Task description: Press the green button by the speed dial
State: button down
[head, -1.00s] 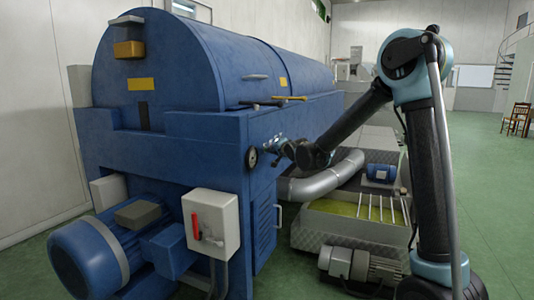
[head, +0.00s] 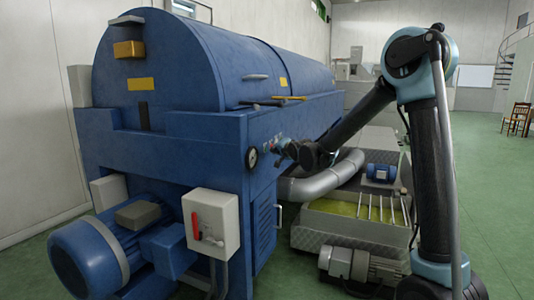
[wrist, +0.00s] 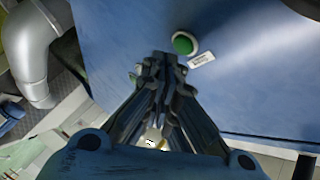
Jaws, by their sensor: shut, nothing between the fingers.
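The green button (wrist: 184,43) is a round domed cap in a pale ring on a blue panel in the wrist view. A small white label (wrist: 201,60) with unreadable print sits just below and right of it. My gripper (wrist: 158,60) is shut and empty, its tips just left of and below the button in the picture. I cannot tell whether the tips touch the panel. In the head view my gripper (head: 281,145) is at the side of the blue machine (head: 210,150), and the button cannot be made out there. The speed dial is not clearly identifiable.
A round gauge (head: 252,157) sits on the machine left of my gripper. Tools (head: 262,103) lie on the ledge above. A silver pipe (head: 325,178) curves below my arm. A white switch box (head: 211,222) with a red handle stands at the front.

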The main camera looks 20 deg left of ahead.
jog(key=shift+d, duration=0.1)
jog(key=shift+s+d, duration=0.15)
jog(key=shift+d, duration=1.05)
jog(key=shift+s+d, duration=0.1)
jog(key=shift+d, duration=1.1)
jog(key=s+d+f+n+g+h, duration=0.15)
jog(key=s+d, duration=0.25)
jog(key=d, duration=0.6)
jog(key=s+d+f+g+h, duration=0.1)
jog(key=s+d+h, duration=0.3)
jog(key=d, duration=0.7)
jog(key=s+d+f+n+g+h, duration=0.15)
jog(key=s+d, duration=0.35)
jog(key=d, duration=0.5)
jog(key=s+d+f+g+h, duration=0.1)
jog(key=s+d+f, duration=0.3)
jog(key=s, duration=0.5)
jog(key=s+d+f+g+h, duration=0.1)
jog(key=s+d+f+g, duration=0.1)
jog(key=s+d+f, duration=0.3)
jog(key=s+d+f+g+h, duration=0.1)
jog(key=s+d+f, duration=0.3)
jog(key=s+d, duration=0.5)
jog(key=s+g, duration=0.1)
jog(key=s, duration=0.4)
jog(key=shift+s+d+f+n, duration=0.3)
jog(key=shift+s+d+f, duration=0.05)
jog(key=shift+s, duration=0.05)
